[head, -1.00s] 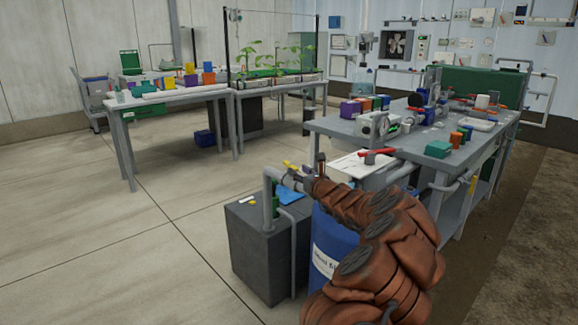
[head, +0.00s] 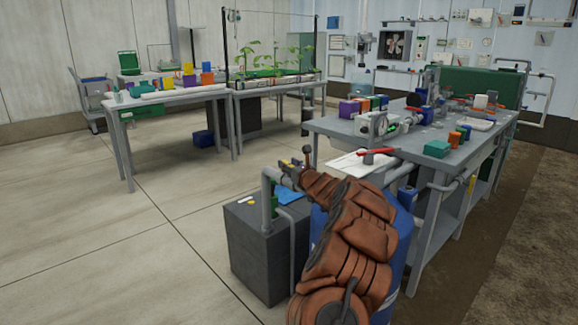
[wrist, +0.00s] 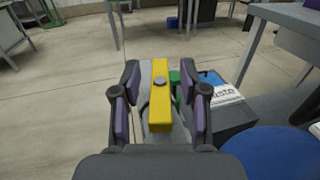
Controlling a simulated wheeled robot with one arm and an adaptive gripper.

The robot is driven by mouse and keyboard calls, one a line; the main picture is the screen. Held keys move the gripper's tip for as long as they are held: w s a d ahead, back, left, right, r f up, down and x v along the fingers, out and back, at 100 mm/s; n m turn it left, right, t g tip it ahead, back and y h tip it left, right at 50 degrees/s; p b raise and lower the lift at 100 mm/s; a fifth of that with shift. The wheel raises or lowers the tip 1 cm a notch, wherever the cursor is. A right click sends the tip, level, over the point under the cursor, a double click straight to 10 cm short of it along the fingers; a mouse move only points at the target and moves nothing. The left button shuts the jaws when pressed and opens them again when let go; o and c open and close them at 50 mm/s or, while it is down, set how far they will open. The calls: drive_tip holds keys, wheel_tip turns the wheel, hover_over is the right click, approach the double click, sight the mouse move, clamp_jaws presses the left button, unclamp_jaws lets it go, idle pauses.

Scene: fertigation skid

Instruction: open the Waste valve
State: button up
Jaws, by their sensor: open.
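The yellow valve lever (wrist: 160,88) lies lengthwise between the fingers of my gripper (wrist: 161,92) in the wrist view, with a grey round bolt on it. The fingers are open, one on each side. A white label reading "Waste" (wrist: 228,95) is to the right of the lever. In the head view my gripper (head: 290,173) is at the top of the grey pipe (head: 268,190), over the dark grey box (head: 255,245), and mostly hides the lever.
A blue drum (head: 318,240) stands right of the box, partly behind my arm. A red-handled valve (head: 375,152) is by the workbench (head: 440,163). A green part (wrist: 175,78) shows behind the lever. The floor to the left is clear.

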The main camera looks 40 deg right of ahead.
drive_tip(key=shift+c, duration=0.3)
clamp_jaws()
drive_tip(key=p, duration=0.3)
drive_tip(key=shift+d+r+y, duration=0.15)
drive_tip(key=shift+r+y, duration=0.15)
drive_tip(key=shift+r+n+y+p, duration=0.15)
drive_tip(key=shift+n+y+p, duration=0.2)
drive_tip(key=shift+p, duration=0.65)
drive_tip(key=n+y+p, duration=0.1)
drive_tip(key=y+p, duration=0.1)
drive_tip(key=p, duration=0.3)
drive_tip(key=shift+d+n+t, duration=0.1)
drive_tip(key=shift+n+t, duration=0.2)
drive_tip(key=shift+n, duration=0.05)
drive_tip(key=shift+s+f+n+y+p, duration=0.1)
drive_tip(key=shift+f+n+y+p, duration=0.2)
drive_tip(key=shift+f+y+p, duration=0.25)
